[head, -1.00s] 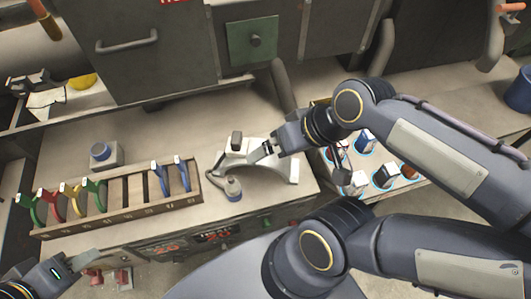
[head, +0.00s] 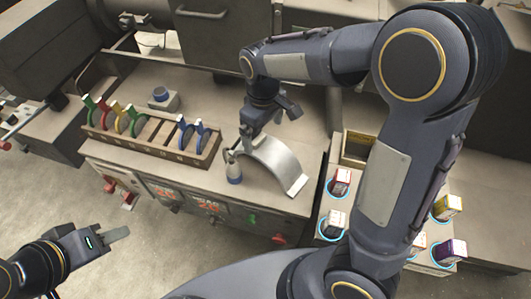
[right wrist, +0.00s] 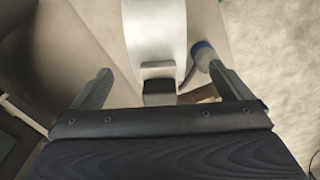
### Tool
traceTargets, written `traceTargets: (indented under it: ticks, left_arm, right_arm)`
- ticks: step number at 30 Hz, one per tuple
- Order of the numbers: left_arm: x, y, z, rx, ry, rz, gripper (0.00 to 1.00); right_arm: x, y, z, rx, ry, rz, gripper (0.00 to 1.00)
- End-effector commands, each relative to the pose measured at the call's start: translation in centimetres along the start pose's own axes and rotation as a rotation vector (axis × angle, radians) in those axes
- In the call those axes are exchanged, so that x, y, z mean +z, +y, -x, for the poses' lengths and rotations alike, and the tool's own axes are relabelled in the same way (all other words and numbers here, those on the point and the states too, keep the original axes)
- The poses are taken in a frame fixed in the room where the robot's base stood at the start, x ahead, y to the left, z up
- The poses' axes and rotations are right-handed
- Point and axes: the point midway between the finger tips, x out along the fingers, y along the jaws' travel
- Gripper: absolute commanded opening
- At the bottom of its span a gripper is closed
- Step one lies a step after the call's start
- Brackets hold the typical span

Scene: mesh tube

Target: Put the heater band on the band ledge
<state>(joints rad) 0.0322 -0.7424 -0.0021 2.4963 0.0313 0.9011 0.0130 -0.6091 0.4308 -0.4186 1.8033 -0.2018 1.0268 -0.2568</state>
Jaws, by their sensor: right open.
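The heater band (head: 274,162) is a silver curved strip arching on the bench, right of the rack in the head view. In the right wrist view the band (right wrist: 155,28) runs between my fingers, with its small block (right wrist: 158,72) between them and apart from both. My right gripper (head: 246,143) is open over the band's left end, and its parted fingers show in the right wrist view (right wrist: 160,68). My left gripper (head: 118,235) is away at the lower left, seen side-on, its opening unclear. I cannot tell which surface is the band ledge.
A grey and blue bottle-like piece (head: 234,170) stands close beside the band. A wooden rack (head: 165,138) with coloured clips is to the left, with a blue-topped block (head: 162,97) behind. Boxes on blue-ringed spots (head: 340,182) are to the right. Bare bench (head: 215,180) lies in front.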

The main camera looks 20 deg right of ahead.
Motion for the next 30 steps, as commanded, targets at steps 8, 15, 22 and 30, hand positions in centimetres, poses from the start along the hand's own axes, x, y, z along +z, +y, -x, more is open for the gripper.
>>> traceTargets:
  ticks: [8, 15, 22, 30]
  left_arm:
    - [-0.4, 0.4, 0.8, 0.000, 0.000, 0.000, 0.36]
    - [-0.4, 0.4, 0.8, 0.000, 0.000, 0.000, 0.36]
    - [-0.4, 0.4, 0.8, 0.000, 0.000, 0.000, 0.36]
    - [-0.4, 0.4, 0.8, 0.000, 0.000, 0.000, 0.36]
  right_arm:
    - [-0.2, 0.4, -3.8, -0.002, -0.007, -0.002, 0.98]
    - [-0.2, 0.4, -5.8, -0.001, -0.001, -0.003, 0.98]
    - [-0.2, 0.4, -5.8, -0.001, 0.000, -0.003, 0.92]
    - [-0.2, 0.4, -5.7, -0.001, 0.000, -0.003, 0.56]
